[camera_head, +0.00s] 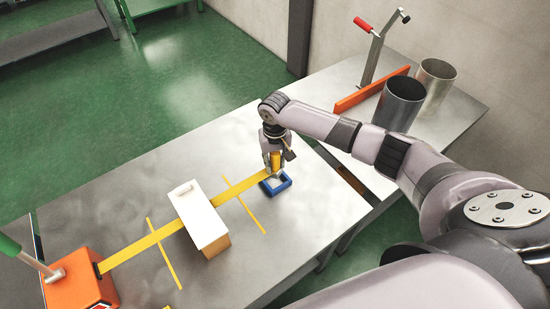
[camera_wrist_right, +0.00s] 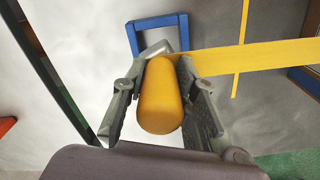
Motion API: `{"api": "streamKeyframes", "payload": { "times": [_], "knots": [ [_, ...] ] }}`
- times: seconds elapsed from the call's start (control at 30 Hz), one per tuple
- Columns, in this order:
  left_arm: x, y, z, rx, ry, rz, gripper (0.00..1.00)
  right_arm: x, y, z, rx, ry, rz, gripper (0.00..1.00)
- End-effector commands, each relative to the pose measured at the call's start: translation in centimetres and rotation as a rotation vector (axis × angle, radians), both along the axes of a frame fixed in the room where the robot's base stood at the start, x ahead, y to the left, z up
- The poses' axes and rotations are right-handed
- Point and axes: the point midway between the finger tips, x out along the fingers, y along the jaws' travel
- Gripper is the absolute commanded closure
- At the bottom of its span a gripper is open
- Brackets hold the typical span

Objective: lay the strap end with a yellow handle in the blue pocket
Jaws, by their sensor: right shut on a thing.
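My right gripper (camera_head: 275,166) is shut on the yellow handle (camera_wrist_right: 161,98) of the strap end, with one finger on each side of it. The blue pocket (camera_head: 285,186) is a small square frame on the metal table, just below the gripper in the head view. In the wrist view, the pocket (camera_wrist_right: 135,42) shows beyond the fingertips, partly hidden by them. I cannot tell whether the handle touches it. My left gripper is not in view.
The orange box (camera_head: 75,285) and white-topped block (camera_head: 202,215) stand along the strap. Two thin yellow lines (camera_head: 164,254) cross the table (camera_head: 120,200). Two metal cylinders (camera_head: 398,105) and an orange bar (camera_head: 370,90) stand on the second table at right. The table's far side is clear.

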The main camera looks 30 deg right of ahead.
Motion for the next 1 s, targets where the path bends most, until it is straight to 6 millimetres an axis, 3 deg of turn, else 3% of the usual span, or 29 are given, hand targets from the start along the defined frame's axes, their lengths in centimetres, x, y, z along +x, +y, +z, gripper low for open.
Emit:
{"api": "streamKeyframes", "payload": {
  "times": [0.4, 1.0],
  "knots": [
    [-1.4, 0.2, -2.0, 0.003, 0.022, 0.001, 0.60, 0.0, 0.0, -3.8, 0.001, -0.001, 0.000, 1.00],
    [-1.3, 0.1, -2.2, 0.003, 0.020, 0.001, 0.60, 0.0, 0.0, -4.3, 0.001, -0.001, 0.000, 1.00]
  ]
}}
